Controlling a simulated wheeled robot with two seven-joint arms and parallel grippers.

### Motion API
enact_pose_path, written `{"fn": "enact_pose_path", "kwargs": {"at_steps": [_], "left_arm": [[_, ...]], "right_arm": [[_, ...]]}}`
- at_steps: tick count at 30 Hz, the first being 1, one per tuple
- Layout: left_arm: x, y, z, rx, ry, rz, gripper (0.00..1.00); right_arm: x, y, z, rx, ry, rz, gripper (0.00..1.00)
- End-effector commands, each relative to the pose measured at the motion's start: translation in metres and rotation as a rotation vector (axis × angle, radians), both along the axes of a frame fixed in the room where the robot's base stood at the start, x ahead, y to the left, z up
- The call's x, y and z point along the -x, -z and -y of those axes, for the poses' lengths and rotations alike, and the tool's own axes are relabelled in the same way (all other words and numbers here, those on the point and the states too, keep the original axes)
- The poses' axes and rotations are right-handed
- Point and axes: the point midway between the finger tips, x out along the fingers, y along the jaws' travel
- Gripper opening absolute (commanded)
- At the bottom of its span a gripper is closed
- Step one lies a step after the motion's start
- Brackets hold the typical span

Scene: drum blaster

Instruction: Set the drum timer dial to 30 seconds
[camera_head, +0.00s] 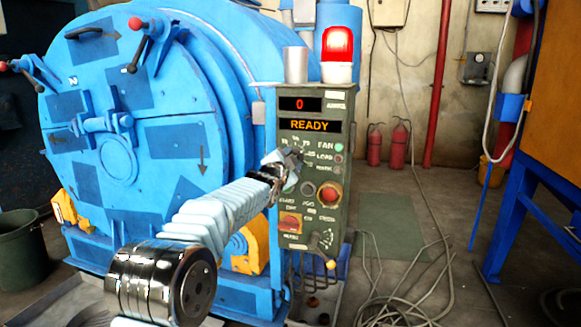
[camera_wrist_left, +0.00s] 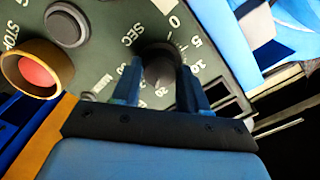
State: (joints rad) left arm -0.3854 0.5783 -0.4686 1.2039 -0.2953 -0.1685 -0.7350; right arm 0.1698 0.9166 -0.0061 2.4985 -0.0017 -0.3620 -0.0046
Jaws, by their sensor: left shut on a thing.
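The timer dial (camera_wrist_left: 160,64) is a dark round knob on the green control panel (camera_head: 315,110), with numbers and "SEC" printed around it. In the head view my left gripper (camera_head: 292,160) hides most of the dial. My left gripper (camera_wrist_left: 158,90) is shut on the dial in the wrist view, one blue finger on each side. The dial's pointer is hidden, so I cannot tell its setting. The red display (camera_head: 301,104) above reads 0, and the display below it (camera_head: 309,125) reads READY. My right gripper is not in view.
Beside the dial are a grey button (camera_wrist_left: 66,26) and a red stop button (camera_wrist_left: 42,70) in a yellow collar. The blue drum blaster (camera_head: 140,120) stands left of the panel. A red beacon (camera_head: 338,45) tops the panel. Cables (camera_head: 400,300) lie on the floor at right.

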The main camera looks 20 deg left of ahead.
Motion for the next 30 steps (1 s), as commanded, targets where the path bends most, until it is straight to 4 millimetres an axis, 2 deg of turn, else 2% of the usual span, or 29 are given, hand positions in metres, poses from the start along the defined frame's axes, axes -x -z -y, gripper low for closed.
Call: {"fn": "enact_pose_path", "kwargs": {"at_steps": [1, 12, 30], "left_arm": [[0.0, 0.006, 0.0, -0.045, 0.0, -0.003, 0.13], [-0.001, 0.005, -0.001, -0.395, 0.0, 0.007, 0.13], [-0.001, 0.003, -0.001, -0.922, 0.001, 0.025, 0.13]], "right_arm": [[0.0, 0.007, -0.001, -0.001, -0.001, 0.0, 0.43], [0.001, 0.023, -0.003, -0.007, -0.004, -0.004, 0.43], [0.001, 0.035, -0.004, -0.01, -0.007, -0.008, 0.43]]}}
